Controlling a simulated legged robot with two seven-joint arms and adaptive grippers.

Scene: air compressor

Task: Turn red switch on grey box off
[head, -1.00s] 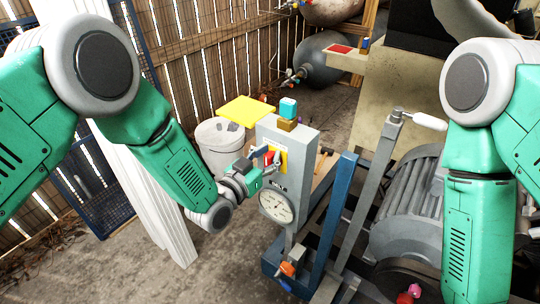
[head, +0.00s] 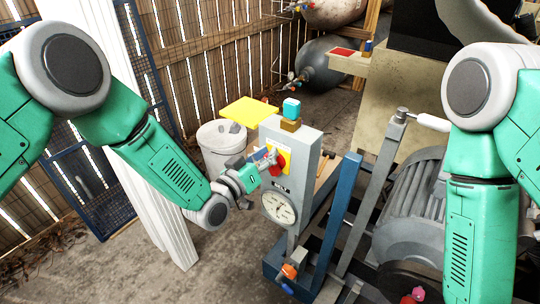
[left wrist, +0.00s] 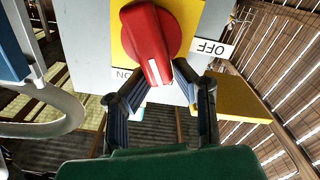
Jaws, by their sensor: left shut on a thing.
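The grey box (head: 307,147) stands upright in the middle of the head view, with a round gauge (head: 279,208) low on its front. The red switch (head: 282,162) sits on a yellow plate on that front; it fills the top middle of the left wrist view (left wrist: 150,35). The handle's white-marked tip lies beside the "ON" label (left wrist: 124,73), with the "OFF" label (left wrist: 212,47) further right. My left gripper (head: 267,160) is at the switch, its two fingers (left wrist: 165,85) closed about the handle's tip. My right gripper is out of view.
A blue post (head: 338,215), a grey lever (head: 375,190) and a motor (head: 415,210) crowd the right side.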

